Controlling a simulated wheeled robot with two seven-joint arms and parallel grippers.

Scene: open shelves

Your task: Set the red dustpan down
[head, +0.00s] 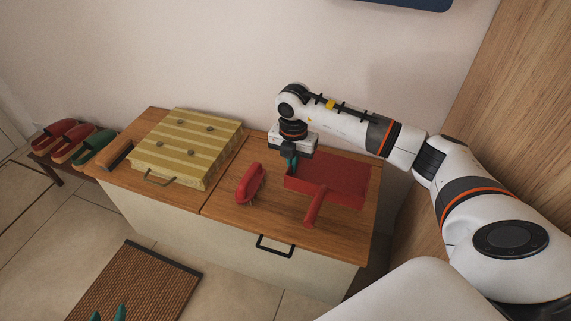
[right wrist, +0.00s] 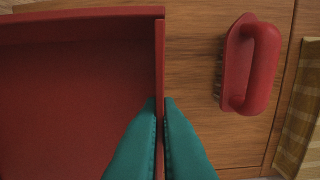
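The red dustpan (head: 335,178) is level over the right part of the wooden cabinet top, its handle (head: 315,207) pointing toward the front. I cannot tell whether it rests on the wood or hangs just above it. My right gripper (head: 291,163) points down at the pan's left side wall. In the right wrist view its teal fingers (right wrist: 160,125) are closed on both sides of that red wall (right wrist: 159,60). My left gripper (head: 108,314) shows only its teal fingertips at the bottom edge, apart and empty, over the floor mat.
A red brush (head: 250,184) lies left of the dustpan on the cabinet top (head: 225,205), close but apart. A yellow striped case (head: 185,148) is further left, with slippers (head: 75,142) beyond. A wall stands behind and a wood panel (head: 510,90) at right.

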